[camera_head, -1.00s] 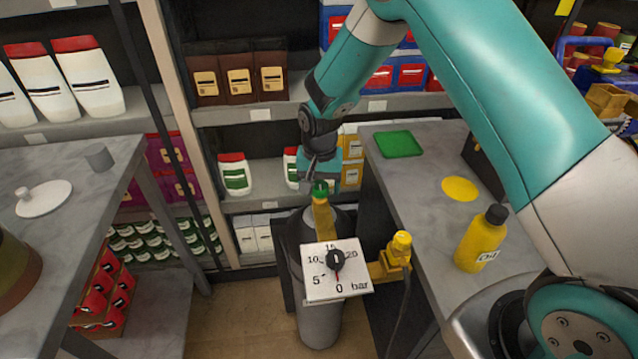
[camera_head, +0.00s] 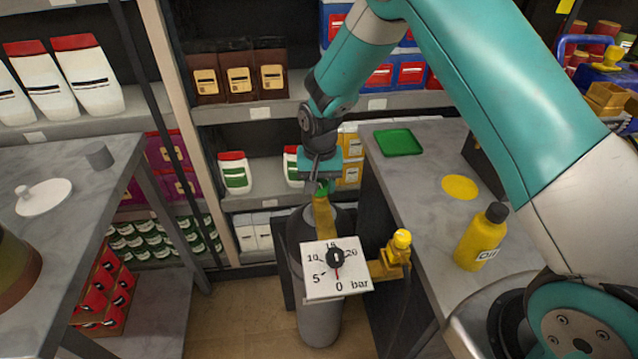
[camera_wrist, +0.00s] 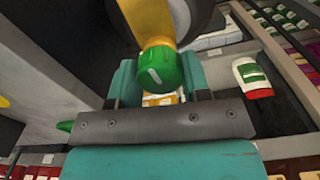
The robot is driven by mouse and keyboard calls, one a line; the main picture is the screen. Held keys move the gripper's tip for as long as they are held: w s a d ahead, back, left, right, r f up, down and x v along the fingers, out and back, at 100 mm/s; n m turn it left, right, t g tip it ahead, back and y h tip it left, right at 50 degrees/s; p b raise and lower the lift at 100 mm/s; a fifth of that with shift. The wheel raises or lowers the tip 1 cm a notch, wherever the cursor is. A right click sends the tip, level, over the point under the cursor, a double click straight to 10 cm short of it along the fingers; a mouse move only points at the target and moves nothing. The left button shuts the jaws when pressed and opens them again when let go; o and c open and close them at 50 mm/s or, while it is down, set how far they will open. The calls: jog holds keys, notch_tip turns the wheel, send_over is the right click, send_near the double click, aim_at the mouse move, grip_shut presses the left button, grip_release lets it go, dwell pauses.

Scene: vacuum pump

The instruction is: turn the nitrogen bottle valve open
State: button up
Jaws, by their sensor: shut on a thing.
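The grey nitrogen bottle (camera_head: 318,322) stands upright on the floor between two tables. Its green valve knob (camera_head: 321,194) sits on top of a yellow neck (camera_head: 324,215). My gripper (camera_head: 317,186) reaches down onto the knob from above. In the wrist view, the green knob (camera_wrist: 160,70) lies between the two fingers of my gripper (camera_wrist: 158,78), which is shut on it. The square white gauge (camera_head: 336,284) in front of the bottle has its red needle at 0 bar. The fingers partly hide the knob in the head view.
A grey table (camera_head: 425,200) at right carries a green tray (camera_head: 398,142), a yellow disc (camera_head: 460,187) and a yellow oil bottle (camera_head: 482,240). A yellow fitting (camera_head: 396,255) with a hose is beside the gauge. Stocked shelves (camera_head: 255,112) stand close behind. Another table (camera_head: 75,200) is at left.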

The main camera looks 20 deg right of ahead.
jog(key=n, duration=0.8)
jog(key=shift+n, duration=0.4)
jog(key=n, duration=0.4)
jog(key=shift+b, duration=0.3)
jog(key=shift+n, duration=2)
jog(key=o, duration=0.9)
jog(key=shift+r, duration=0.15)
